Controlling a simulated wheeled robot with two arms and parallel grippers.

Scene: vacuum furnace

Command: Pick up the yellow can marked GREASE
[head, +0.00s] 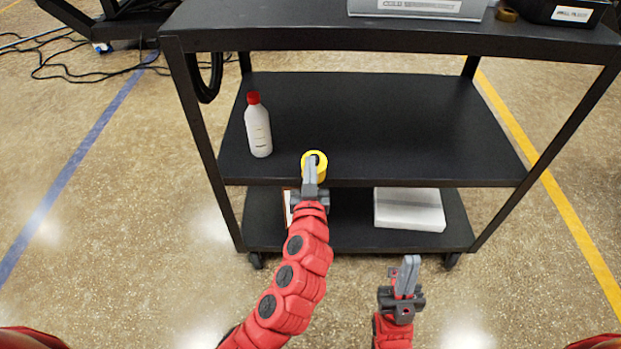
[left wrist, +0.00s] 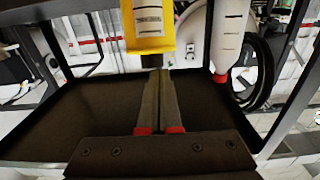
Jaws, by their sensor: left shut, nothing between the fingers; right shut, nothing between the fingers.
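The yellow can (head: 320,172) stands at the front edge of the cart's middle shelf, with a dark top; my left gripper partly covers it in the head view. In the left wrist view, which appears upside down, the can (left wrist: 148,40) is just beyond my left fingertips and has a pale label with dark marks I cannot read. My left gripper (head: 311,160) is shut and empty; it also shows in the left wrist view (left wrist: 160,72). Whether it touches the can is unclear. My right gripper (head: 411,260) is shut and empty in front of the cart.
A white bottle with a red cap (head: 258,130) stands left of the can on the middle shelf (head: 400,120). A white box (head: 408,209) lies on the bottom shelf. The middle shelf's right side is clear.

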